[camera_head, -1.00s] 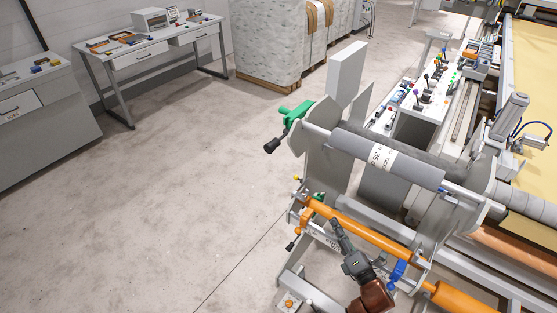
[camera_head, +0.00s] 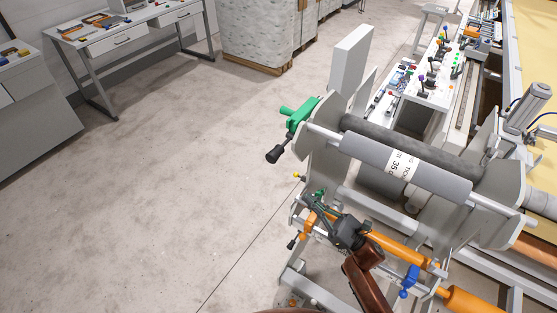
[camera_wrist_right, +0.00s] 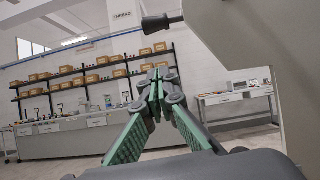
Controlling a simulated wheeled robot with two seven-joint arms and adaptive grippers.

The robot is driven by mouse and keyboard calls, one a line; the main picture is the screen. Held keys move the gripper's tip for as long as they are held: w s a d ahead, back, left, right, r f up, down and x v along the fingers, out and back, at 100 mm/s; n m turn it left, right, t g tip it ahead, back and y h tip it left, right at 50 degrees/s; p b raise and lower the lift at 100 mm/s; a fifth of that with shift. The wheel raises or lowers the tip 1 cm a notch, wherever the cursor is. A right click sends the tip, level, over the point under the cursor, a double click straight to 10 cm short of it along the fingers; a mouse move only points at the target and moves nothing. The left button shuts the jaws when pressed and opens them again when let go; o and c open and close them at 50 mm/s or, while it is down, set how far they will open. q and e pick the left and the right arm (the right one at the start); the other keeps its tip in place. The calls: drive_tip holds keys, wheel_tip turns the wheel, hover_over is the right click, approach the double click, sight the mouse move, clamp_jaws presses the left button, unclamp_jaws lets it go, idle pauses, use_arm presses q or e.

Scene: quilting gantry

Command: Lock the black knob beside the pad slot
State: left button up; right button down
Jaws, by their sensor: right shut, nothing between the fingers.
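One black knob (camera_head: 273,154) sticks out to the left below the green clamp (camera_head: 300,115) at the roller's end. A second, smaller black knob (camera_head: 291,244) sits lower, by an orange bracket (camera_head: 308,223). I cannot tell which is beside the pad slot; no slot is clearly visible. My right gripper (camera_head: 314,205) is shut and empty, beside the frame's left end and above the lower knob. In the right wrist view, the shut green-padded fingertips (camera_wrist_right: 159,82) point into free air, and a black knob (camera_wrist_right: 157,22) shows above them, apart. My left gripper is not in view.
A grey roll (camera_head: 385,160) with a white label lies across the frame. An orange bar (camera_head: 395,245) with a blue clamp (camera_head: 409,281) runs below it. A grey side plate (camera_wrist_right: 245,35) fills the wrist view's upper right. Open floor lies to the left.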

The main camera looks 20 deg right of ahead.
sight(281, 148)
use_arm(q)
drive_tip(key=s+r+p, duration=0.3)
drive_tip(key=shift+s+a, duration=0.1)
use_arm(e)
drive_tip(key=s+r+x, duration=0.1)
drive_tip(key=r+x, duration=0.1)
drive_tip(key=x, duration=1.1)
drive_tip(key=shift+s+d+r, duration=0.2)
drive_tip(key=shift+s+r, duration=0.05)
drive_tip(key=shift+r, duration=0.05)
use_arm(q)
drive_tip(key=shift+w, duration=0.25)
